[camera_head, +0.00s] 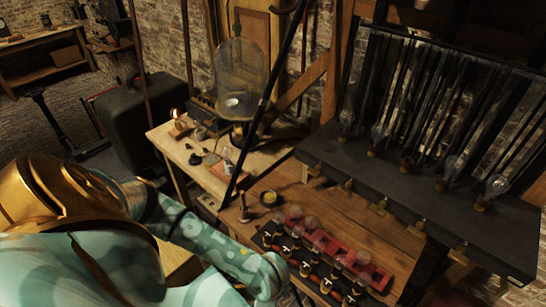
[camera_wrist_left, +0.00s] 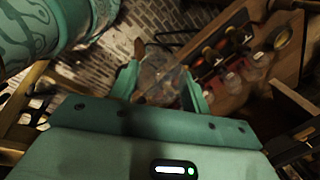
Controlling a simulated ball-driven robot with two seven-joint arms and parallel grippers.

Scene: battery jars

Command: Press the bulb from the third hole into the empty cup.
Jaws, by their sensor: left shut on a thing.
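My left gripper (camera_wrist_left: 163,92) is shut on a clear glass bulb (camera_wrist_left: 162,72), which sits between its teal fingers in the left wrist view. In the head view my left arm reaches in from the left, and its fingers and the held bulb cannot be made out. A red rack (camera_head: 343,243) on the workbench carries several clear bulbs (camera_head: 311,222). I cannot tell which cup is empty. In the left wrist view the held bulb appears apart from the rack's bulbs (camera_wrist_left: 235,80).
The wooden workbench (camera_head: 275,188) also bears a small yellow-topped dish (camera_head: 269,198) and a small brass post (camera_head: 243,213). A dark shelf (camera_head: 440,205) with tall glass pieces overhangs at the right. A glass bell jar (camera_head: 240,75) stands at the back. A dark diagonal rod crosses the middle.

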